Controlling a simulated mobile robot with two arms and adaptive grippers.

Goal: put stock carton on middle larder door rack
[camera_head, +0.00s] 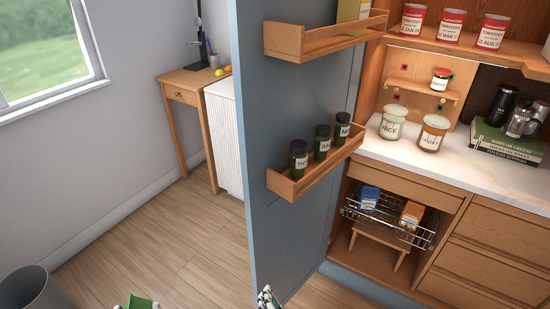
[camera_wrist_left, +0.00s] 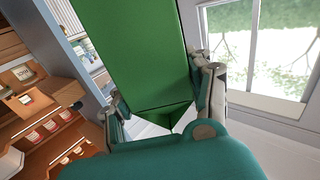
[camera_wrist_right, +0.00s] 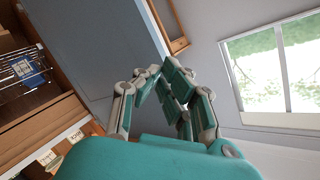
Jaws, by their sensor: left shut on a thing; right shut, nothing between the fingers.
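A green stock carton (camera_wrist_left: 140,55) fills the middle of the left wrist view. My left gripper (camera_wrist_left: 160,97) is shut on it, one finger on each side. A green and white piece, likely its end, shows at the bottom edge of the head view (camera_head: 136,302). The blue-grey larder door (camera_head: 258,125) stands open with two wooden racks in view. The upper rack (camera_head: 330,38) holds a yellow box; the lower rack (camera_head: 316,168) holds three dark spice jars. My right gripper (camera_head: 267,298) is shut and empty at the bottom of the head view; its fingers meet in the right wrist view (camera_wrist_right: 163,72).
The larder (camera_head: 450,140) on the right holds cans, jars, green books and a wire basket (camera_head: 390,216) with two small boxes. A side table (camera_head: 188,84) stands behind the door. A grey bin (camera_head: 30,290) is at lower left. The floor between is clear.

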